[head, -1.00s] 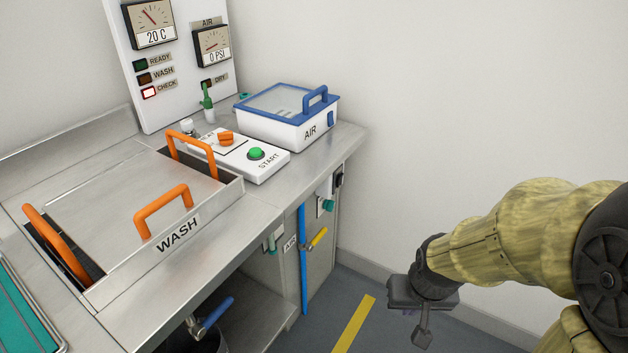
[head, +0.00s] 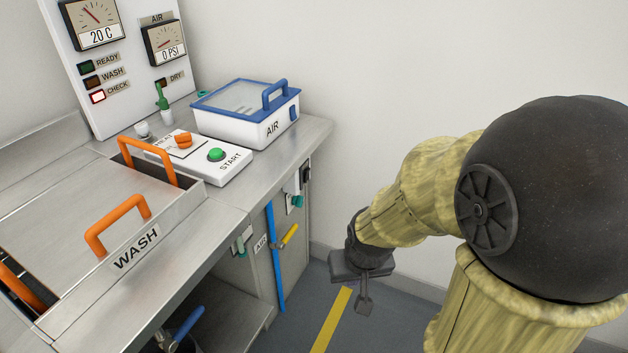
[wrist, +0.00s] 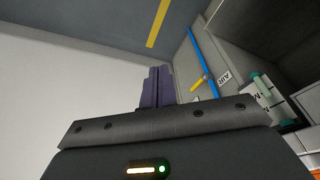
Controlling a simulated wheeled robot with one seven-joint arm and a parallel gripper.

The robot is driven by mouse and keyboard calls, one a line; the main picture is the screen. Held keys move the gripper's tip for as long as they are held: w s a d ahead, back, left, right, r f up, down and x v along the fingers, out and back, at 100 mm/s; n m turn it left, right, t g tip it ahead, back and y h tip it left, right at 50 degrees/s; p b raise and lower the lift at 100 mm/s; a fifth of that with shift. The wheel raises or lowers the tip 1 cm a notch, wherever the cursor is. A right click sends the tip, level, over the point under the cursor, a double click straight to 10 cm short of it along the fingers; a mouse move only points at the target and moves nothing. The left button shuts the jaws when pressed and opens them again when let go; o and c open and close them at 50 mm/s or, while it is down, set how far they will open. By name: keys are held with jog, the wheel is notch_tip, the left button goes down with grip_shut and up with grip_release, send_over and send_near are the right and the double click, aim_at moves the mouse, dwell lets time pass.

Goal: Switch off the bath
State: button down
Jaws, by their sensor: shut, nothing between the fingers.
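The bath is the steel WASH basin with a flat lid (head: 75,205) and orange handles, at the left in the head view. Behind it, a white control box holds an orange knob (head: 183,140) and a green START button (head: 216,155). The exact knob setting is too small to read. On the gauge panel (head: 125,60), the red CHECK lamp (head: 97,97) is lit and the dial reads 20 C. My gripper (head: 365,304) is shut and empty, pointing down, right of the bench and well apart from the controls. Its dark fingers (wrist: 157,86) show in the wrist view.
A blue-lidded AIR box (head: 250,115) stands on the bench's right end. Below, a blue pipe (head: 275,258) with a yellow valve lever (head: 290,236) and side switches (head: 297,201) line the cabinet. The floor with a yellow stripe (head: 331,318) is clear. A wall stands behind.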

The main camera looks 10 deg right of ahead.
jog(key=w+f+m+t+y+b, duration=0.1)
jog(key=w+f+m+t+b, duration=0.2)
jog(key=w, duration=0.7)
jog(key=w+f+m+t+y, duration=0.1)
jog(key=w+f+m+t, duration=0.35)
jog(key=w, duration=0.45)
jog(key=w+d+r+m+t+y+b, duration=0.1)
jog(key=w+d+m+t+b, duration=0.1)
jog(key=w+m+t, duration=0.5)
jog(key=shift+d+m+t+b, duration=0.35)
jog(key=shift+d+m+t, duration=0.4)
jog(key=shift+m, duration=0.4)
jog(key=shift+r, duration=0.1)
jog(key=b, duration=0.3)
send_near(307, 175)
jog(key=w+d, duration=0.4)
jog(key=w, duration=0.1)
jog(key=w+a, duration=0.1)
jog(key=w+a+r+b, duration=0.1)
jog(key=a, duration=0.1)
jog(key=shift+w+a, duration=0.15)
jog(key=shift+a, duration=0.2)
